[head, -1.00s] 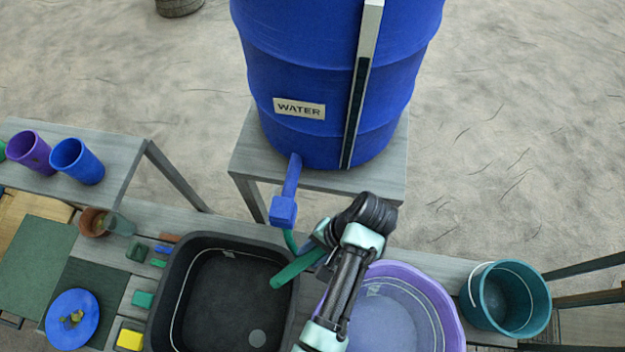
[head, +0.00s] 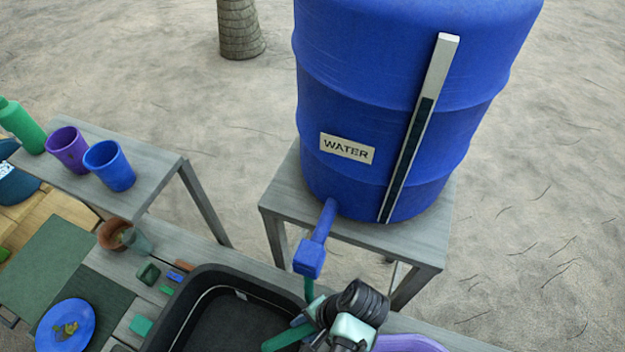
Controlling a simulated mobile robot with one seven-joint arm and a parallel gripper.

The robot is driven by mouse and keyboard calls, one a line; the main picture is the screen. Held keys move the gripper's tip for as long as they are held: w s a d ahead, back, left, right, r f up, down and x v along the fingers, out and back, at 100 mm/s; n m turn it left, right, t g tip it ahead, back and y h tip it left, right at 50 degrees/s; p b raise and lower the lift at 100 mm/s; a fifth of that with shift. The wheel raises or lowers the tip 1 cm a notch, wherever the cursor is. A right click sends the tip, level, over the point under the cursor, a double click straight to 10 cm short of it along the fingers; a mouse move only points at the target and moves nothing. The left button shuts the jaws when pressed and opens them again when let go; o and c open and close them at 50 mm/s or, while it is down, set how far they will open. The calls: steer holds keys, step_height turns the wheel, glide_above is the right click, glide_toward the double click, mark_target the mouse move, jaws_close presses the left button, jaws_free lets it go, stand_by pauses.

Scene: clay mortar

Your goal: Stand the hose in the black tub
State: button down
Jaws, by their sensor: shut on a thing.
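The green hose (head: 286,338) hangs from the blue tap (head: 309,258) of the water barrel. My gripper (head: 315,318) is shut on it, at the tub's right side in the head view. The free end of the hose points left from my gripper, over the right part of the black tub (head: 215,276). The tub's lower part is cut off by the picture's bottom edge. My wrist hides part of the hose and the gripper's fingers, and I cannot tell how high the hose end is above the tub floor.
A blue water barrel (head: 400,110) stands on a small table (head: 425,240) behind. A purple basin (head: 410,343) is right of my wrist. Left of the tub are a blue plate (head: 52,338), a clay pot (head: 110,235) and small blocks. Cups (head: 108,168) stand on the raised shelf.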

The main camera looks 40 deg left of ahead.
mark_target(285, 338)
steer(key=shift+s+b+x, duration=0.2)
steer(key=shift+b+x, duration=0.45)
steer(key=shift+x, duration=0.9)
steer(key=shift+s+b+x, duration=0.2)
steer(key=shift+b+x, duration=0.4)
steer(key=shift+x, duration=0.95)
steer(key=shift+s+b+x, duration=0.2)
steer(key=shift+b+x, duration=0.45)
steer(key=shift+x, duration=0.9)
steer(key=shift+a+r, duration=0.1)
steer(key=shift+r, duration=0.1)
steer(key=c, duration=0.5)
jaws_free()
steer(key=shift+o, duration=0.3)
steer(key=o, duration=0.4)
steer(key=shift+o, duration=0.2)
steer(key=p+v, duration=0.6)
steer(key=v, duration=0.1)
steer(key=p+v, duration=0.4)
steer(key=shift+s+a+r, duration=0.1)
steer(key=shift+s+a, duration=0.05)
steer(key=shift+a, duration=0.15)
